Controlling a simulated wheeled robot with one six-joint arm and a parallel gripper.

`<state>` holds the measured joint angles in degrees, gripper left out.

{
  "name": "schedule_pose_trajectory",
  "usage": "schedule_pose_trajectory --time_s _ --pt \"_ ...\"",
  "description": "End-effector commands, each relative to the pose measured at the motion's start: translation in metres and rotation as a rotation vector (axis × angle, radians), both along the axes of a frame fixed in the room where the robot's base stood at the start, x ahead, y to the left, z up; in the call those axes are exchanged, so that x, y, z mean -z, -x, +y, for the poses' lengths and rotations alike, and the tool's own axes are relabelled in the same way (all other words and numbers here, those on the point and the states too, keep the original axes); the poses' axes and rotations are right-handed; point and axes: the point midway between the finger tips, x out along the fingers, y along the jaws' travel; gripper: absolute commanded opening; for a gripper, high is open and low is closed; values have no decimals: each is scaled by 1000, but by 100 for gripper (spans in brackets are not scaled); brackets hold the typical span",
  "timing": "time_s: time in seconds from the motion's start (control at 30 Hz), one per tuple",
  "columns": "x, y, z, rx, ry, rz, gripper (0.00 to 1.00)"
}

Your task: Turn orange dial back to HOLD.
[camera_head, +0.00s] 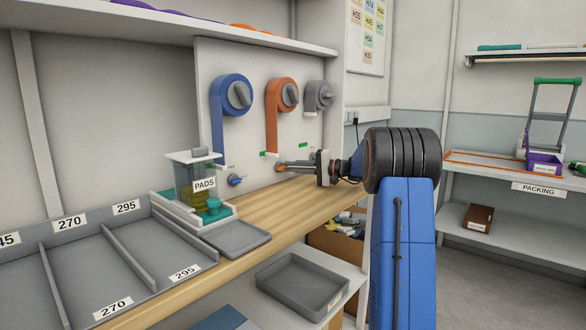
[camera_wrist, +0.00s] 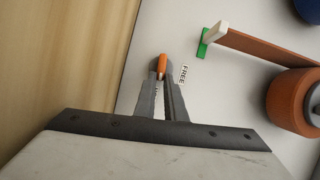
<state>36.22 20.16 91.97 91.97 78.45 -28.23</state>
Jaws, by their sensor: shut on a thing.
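The small orange dial (camera_wrist: 162,62) is on the pale upright panel. In the wrist view its orange handle shows between my fingertips, pointing along the fingers. In the head view the dial (camera_head: 280,169) is a small orange spot below the orange wheel unit. My gripper (camera_head: 286,166) reaches it from the right, with its fingers shut on it; it also shows in the wrist view (camera_wrist: 162,76). A FREE label (camera_wrist: 184,74) is on the panel beside the fingers. Another label is mostly hidden by the fingers, and I cannot read it.
The orange wheel unit (camera_head: 273,122) hangs above, its lower end by a green mark (camera_wrist: 203,43). A blue unit (camera_head: 217,125) with a blue dial (camera_head: 236,180) is to the left, a grey unit (camera_head: 311,103) to the right. A PADS container (camera_head: 194,172) stands on the wooden bench (camera_head: 300,210).

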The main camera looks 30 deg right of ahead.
Motion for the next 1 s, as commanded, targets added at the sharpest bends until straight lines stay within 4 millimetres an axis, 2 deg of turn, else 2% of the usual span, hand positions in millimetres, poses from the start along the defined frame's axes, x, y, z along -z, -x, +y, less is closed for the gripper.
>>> schedule_pose_trajectory --time_s 0.13,0.17,0.2,0.23,0.53,0.67,1.0 --pt "1 0 -1 2 1 2 0" --pt "1 0 -1 1 1 2 17" --pt "1 0 -1 1 1 1 27" --pt "1 0 -1 1 1 1 29" --pt "0 1 -1 1 1 0 29" --pt "0 7 -7 2 1 0 29" --pt "-3 53 -49 4 1 0 29"
